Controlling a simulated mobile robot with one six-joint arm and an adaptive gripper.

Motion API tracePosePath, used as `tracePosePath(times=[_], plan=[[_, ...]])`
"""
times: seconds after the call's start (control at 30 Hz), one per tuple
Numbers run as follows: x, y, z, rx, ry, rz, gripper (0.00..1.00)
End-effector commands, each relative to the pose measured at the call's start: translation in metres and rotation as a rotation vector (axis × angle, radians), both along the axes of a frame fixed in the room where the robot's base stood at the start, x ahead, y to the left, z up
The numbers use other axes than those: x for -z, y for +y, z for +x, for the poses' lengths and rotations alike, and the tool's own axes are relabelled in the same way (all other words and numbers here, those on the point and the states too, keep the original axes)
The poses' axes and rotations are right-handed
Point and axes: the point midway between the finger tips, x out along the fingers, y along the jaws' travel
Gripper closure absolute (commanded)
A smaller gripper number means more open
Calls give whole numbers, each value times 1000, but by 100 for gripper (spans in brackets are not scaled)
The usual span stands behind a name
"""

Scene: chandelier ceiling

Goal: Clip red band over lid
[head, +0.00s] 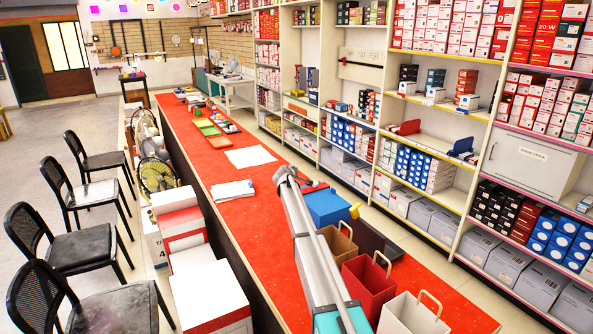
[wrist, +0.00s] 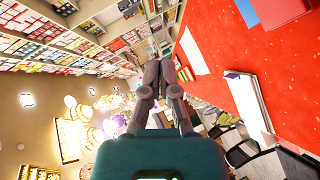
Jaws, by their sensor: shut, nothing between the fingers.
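My gripper (wrist: 158,68) shows in the wrist view with its two fingers together and nothing between them. It is clear of the red counter (wrist: 235,62), pointing toward the shelves and lights. In the head view my arm reaches over the red counter (head: 262,182); I cannot make out the fingertips there. I cannot pick out for certain a red band or the lid. A blue box (head: 328,206) stands on the counter beside my arm. A red piece (head: 405,128) sits on a shelf at right, too small to identify.
A brown bag (head: 338,244), a red bag (head: 368,285) and a white bag (head: 412,314) stand at the counter's near right. Papers (head: 250,157) and a green tray (head: 207,127) lie farther along. Chairs (head: 88,196) line the left; stocked shelves (head: 425,100) the right.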

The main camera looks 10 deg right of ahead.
Motion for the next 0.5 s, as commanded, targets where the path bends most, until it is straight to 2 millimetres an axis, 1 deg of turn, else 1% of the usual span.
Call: tracePosePath(times=[0.27,0.5], plan=[[-11,0,1,0,0,0,100],[-30,0,2,0,0,0,100]])
